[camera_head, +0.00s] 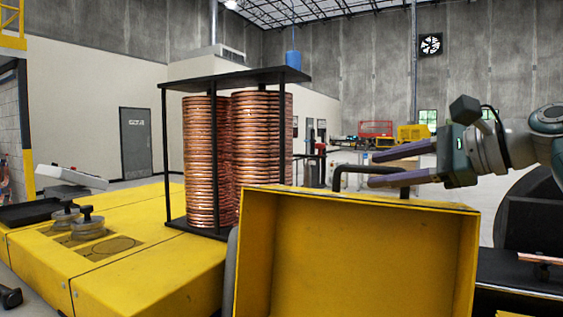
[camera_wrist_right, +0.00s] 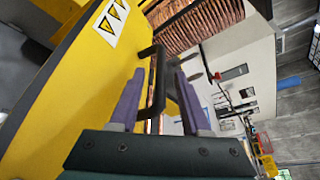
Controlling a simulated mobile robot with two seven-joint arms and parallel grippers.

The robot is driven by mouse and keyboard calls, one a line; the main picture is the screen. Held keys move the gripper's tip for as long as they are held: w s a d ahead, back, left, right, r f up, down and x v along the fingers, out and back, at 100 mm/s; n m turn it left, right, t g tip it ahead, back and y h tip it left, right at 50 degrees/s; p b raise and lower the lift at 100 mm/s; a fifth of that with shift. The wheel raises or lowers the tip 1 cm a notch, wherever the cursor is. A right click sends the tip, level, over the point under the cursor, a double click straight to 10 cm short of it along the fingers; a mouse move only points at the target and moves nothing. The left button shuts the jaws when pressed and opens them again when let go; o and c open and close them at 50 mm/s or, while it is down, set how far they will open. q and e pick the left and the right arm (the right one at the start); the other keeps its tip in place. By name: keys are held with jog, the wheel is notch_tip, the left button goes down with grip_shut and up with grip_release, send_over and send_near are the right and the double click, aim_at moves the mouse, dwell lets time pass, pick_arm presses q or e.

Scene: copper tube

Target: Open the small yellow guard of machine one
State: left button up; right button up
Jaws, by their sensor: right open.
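The yellow guard (camera_head: 352,250) stands at the lower centre right of the head view, with its hollow inner side facing me. A black bar handle (camera_head: 345,172) shows above its top edge. In the wrist view the guard's yellow face (camera_wrist_right: 75,75) carries warning labels, and the handle (camera_wrist_right: 160,65) stands off it. My right gripper (camera_head: 372,170) is open at the handle. In the wrist view its fingers (camera_wrist_right: 158,80) lie on either side of the handle bar, with gaps visible. Contact cannot be told. My left gripper is not in view.
Stacked copper coils (camera_head: 208,160) stand in a black rack (camera_head: 164,150) behind and left of the guard. A yellow machine top (camera_head: 150,285) with round knobs (camera_head: 88,224) fills the lower left. A short copper piece (camera_head: 540,259) lies at the right edge.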

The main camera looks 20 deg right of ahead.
jog(key=shift+x, duration=1.3)
grip_shut()
dwell(0.5)
